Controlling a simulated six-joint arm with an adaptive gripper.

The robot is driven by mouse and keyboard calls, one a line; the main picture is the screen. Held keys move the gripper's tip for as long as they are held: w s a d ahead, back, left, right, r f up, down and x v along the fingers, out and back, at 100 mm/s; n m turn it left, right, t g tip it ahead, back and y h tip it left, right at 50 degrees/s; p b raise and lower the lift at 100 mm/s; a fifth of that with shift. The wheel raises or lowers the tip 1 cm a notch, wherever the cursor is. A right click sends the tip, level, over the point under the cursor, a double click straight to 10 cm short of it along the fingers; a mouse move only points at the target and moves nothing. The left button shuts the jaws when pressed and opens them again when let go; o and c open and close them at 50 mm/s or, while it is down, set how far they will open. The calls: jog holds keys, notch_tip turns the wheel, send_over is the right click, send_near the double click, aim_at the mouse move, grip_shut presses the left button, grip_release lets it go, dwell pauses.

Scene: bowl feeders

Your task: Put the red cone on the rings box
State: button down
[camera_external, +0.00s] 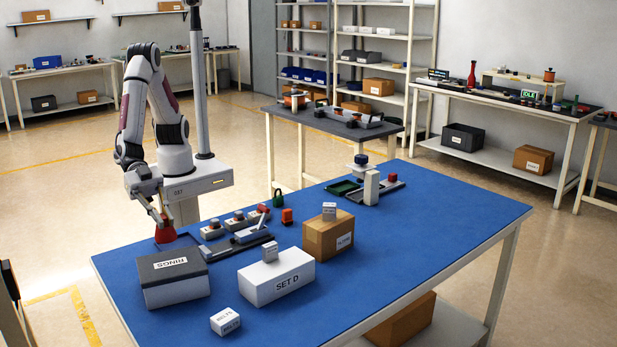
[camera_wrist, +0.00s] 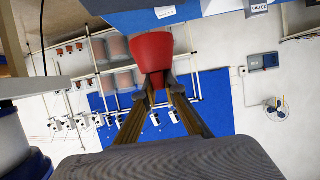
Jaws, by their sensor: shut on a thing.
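The red cone (camera_external: 165,234) is in my gripper (camera_external: 160,216), just behind the rings box at the left end of the blue table. The cone also shows in the wrist view (camera_wrist: 152,50), with my two fingertips (camera_wrist: 158,84) shut on its narrow end and its wide end pointing away from them. I cannot tell whether the cone touches the table. The rings box (camera_external: 176,293) is light grey with a dark lid and a RINGS label on top. Its lid top is bare.
On the blue table (camera_external: 330,270), a white SET D box (camera_external: 276,283) with a small box on it stands right of the rings box. A small BELTS box (camera_external: 225,321) is in front. A brown box (camera_external: 328,236) and small grey parts (camera_external: 250,235) lie farther back.

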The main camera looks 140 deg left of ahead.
aim_at(165, 230)
jog(key=shift+f, duration=1.95)
jog(key=shift+f, duration=1.85)
jog(key=shift+f, duration=0.1)
jog(key=c, duration=2.1)
grip_release()
jog(key=v, duration=1.2)
jog(key=shift+r, duration=0.2)
